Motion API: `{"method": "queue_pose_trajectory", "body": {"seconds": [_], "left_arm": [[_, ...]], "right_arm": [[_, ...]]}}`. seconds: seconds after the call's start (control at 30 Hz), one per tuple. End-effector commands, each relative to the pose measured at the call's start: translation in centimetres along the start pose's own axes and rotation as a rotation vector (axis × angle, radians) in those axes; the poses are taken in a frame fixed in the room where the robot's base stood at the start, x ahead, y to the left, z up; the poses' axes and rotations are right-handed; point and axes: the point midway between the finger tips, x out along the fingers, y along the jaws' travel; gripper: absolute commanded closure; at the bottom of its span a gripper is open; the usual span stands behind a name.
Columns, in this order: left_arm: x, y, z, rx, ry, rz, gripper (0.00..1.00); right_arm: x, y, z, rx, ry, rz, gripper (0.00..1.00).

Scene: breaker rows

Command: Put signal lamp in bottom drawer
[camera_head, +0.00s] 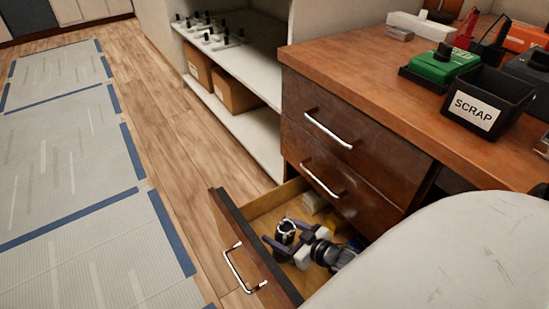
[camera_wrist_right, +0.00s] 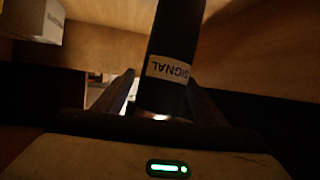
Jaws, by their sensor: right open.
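The bottom drawer (camera_head: 246,240) is pulled open at the lower middle of the head view. My right gripper (camera_head: 288,236) is down inside it, around the signal lamp (camera_head: 285,230), a dark cylinder with a pale top ring. In the right wrist view, the lamp (camera_wrist_right: 170,60) shows its white SIGNAL label between the two fingers of the right gripper (camera_wrist_right: 160,85). The fingers are open, one on each side of the lamp. Whether the lamp rests on the drawer floor is hard to tell. My left gripper is not in view.
A pale block (camera_head: 313,201) lies at the drawer's back; a pale box (camera_wrist_right: 38,18) shows in the wrist view. Two closed drawers (camera_head: 345,170) are above. The wooden top holds a black SCRAP bin (camera_head: 487,103) and a green device (camera_head: 440,65). Shelves (camera_head: 240,110) stand left.

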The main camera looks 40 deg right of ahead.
Motion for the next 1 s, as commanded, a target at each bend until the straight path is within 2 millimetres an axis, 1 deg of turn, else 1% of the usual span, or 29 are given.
{"method": "queue_pose_trajectory", "body": {"seconds": [0.03,0.2,0.3,0.4,0.57,0.87,0.97,1.0], "left_arm": [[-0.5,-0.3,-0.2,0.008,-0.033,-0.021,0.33],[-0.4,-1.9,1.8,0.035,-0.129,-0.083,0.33],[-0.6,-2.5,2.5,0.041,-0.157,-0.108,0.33],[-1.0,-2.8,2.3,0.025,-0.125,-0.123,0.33],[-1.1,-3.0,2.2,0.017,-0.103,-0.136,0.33],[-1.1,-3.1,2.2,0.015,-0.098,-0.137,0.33],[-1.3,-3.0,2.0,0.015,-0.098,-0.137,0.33],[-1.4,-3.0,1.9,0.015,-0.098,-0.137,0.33]], "right_arm": [[-1.7,0.0,-0.9,0.002,-0.001,0.001,0.36],[-5.5,0.0,-0.8,0.003,0.001,0.000,0.36],[-7.2,0.0,-0.7,0.002,0.002,0.001,0.36],[-8.3,0.0,-0.5,0.002,0.003,0.001,0.36],[-9.2,0.0,-0.3,0.002,0.004,0.000,0.36],[-9.2,0.0,-0.2,0.001,0.004,0.000,0.36],[-9.0,-0.2,-0.8,0.000,0.003,0.003,0.36],[-8.8,-0.4,-1.4,-0.003,0.001,0.006,0.36]]}}
